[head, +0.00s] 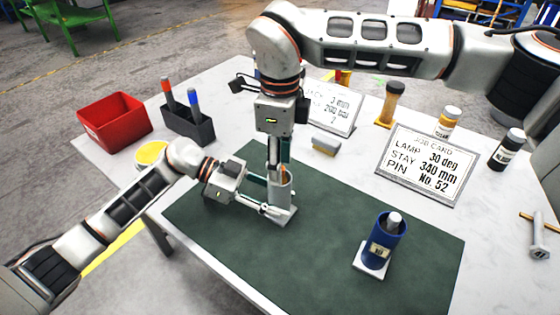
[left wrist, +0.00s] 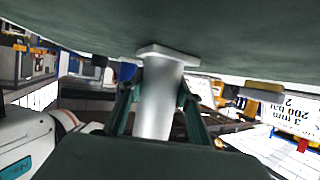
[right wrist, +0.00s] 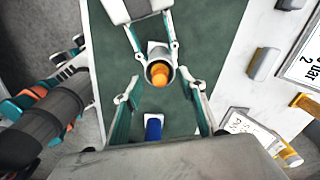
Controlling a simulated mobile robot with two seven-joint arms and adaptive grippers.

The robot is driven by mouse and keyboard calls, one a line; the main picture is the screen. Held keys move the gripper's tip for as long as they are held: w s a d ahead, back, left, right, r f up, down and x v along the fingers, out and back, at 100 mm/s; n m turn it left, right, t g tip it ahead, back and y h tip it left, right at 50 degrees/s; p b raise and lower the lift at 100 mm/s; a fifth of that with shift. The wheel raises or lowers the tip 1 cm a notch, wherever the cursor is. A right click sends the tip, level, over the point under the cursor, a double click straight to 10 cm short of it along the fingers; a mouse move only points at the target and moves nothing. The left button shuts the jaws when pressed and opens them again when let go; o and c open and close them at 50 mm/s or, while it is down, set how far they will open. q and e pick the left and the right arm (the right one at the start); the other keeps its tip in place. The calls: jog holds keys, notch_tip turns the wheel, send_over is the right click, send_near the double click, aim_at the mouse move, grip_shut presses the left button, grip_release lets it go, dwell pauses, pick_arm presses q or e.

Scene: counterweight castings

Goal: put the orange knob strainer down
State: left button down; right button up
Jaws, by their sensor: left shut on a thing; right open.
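The orange knob strainer shows as an orange knob (right wrist: 160,76) at the mouth of a grey cylindrical housing (head: 284,194); the rest of it is hidden inside. The housing stands upright on a square foot on the green mat (head: 222,232). My left gripper (left wrist: 158,104) is shut on the housing from the side. My right gripper (right wrist: 161,84) points down from above, open, with its fingers apart on either side of the knob and not touching it as far as I can see. The knob is only a small orange patch in the head view.
A blue housing (head: 376,246) with a grey knob stands on the mat at the right. A red bin (head: 114,121), a dark holder (head: 188,127) with two upright tools, and a yellow-topped pot (head: 151,153) are at the left. Signs and bottles stand along the back right.

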dwell(0.7)
pick_arm(q)
jog(key=c, duration=1.4)
grip_release()
jog(key=shift+o, duration=0.2)
